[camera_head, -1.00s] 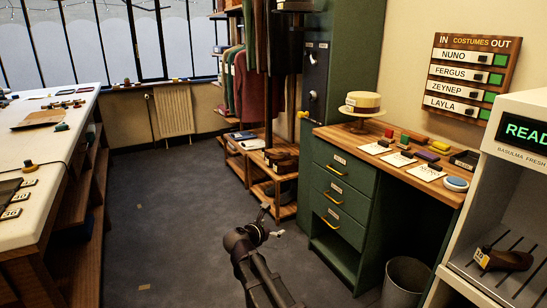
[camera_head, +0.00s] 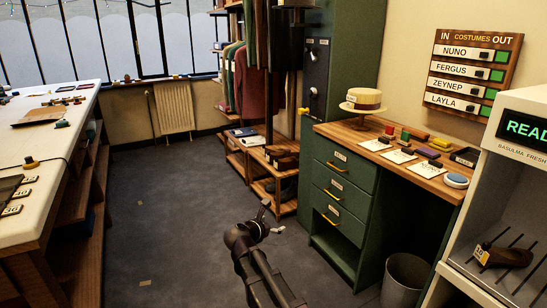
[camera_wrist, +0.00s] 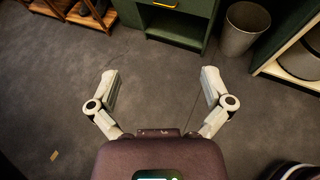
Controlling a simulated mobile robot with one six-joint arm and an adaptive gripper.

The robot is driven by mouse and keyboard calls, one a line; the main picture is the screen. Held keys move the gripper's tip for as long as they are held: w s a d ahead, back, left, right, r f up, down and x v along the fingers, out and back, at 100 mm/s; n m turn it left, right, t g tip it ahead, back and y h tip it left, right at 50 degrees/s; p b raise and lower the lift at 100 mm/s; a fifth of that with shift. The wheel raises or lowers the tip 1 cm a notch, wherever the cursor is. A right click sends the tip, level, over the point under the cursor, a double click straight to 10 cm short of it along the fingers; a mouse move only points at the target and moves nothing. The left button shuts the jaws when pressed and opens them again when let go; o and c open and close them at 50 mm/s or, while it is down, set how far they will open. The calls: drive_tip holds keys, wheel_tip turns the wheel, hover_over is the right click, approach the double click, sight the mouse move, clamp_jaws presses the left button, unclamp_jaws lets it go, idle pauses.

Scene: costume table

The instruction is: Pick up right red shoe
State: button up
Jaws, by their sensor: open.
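No clearly red shoe can be made out. Dark reddish-brown shoes (camera_head: 284,158) sit on a low wooden rack shelf (camera_head: 262,168) in the middle of the head view; which is left or right cannot be told. Another brown shoe (camera_head: 508,257) with a yellow tag lies on dark rods inside the white cabinet at the right. My gripper (camera_head: 270,216) is ahead of my base, in front of the rack and apart from it. In the wrist view my gripper (camera_wrist: 160,76) is open and empty above the floor, with part of the rack at the top left.
A green drawer unit (camera_head: 338,190) with a wooden top stands right of the rack. A metal bin (camera_head: 405,278) stands between it and the white cabinet (camera_head: 525,92). A long white-topped table (camera_head: 62,150) lines the left. The grey floor (camera_head: 165,220) between is clear.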

drive_tip(key=shift+d, duration=0.15)
drive_tip(key=s+d+f+m+g+y, duration=0.2)
drive_tip(key=s+d+f+m+g, duration=0.1)
drive_tip(key=s+m, duration=0.4)
drive_tip(key=s+d+f+m+g+y, duration=0.3)
drive_tip(key=s+m, duration=0.4)
drive_tip(key=m, duration=0.4)
drive_tip(key=s+d+f+m+g+y, duration=0.3)
drive_tip(key=s+d+f+m+g, duration=0.1)
drive_tip(key=s+m, duration=0.3)
drive_tip(key=shift+d+f+m+g, duration=0.25)
drive_tip(key=shift+f+m+g, duration=0.15)
drive_tip(key=shift+f+m, duration=0.6)
drive_tip(key=shift+s+r, duration=0.1)
drive_tip(key=shift+r, duration=0.1)
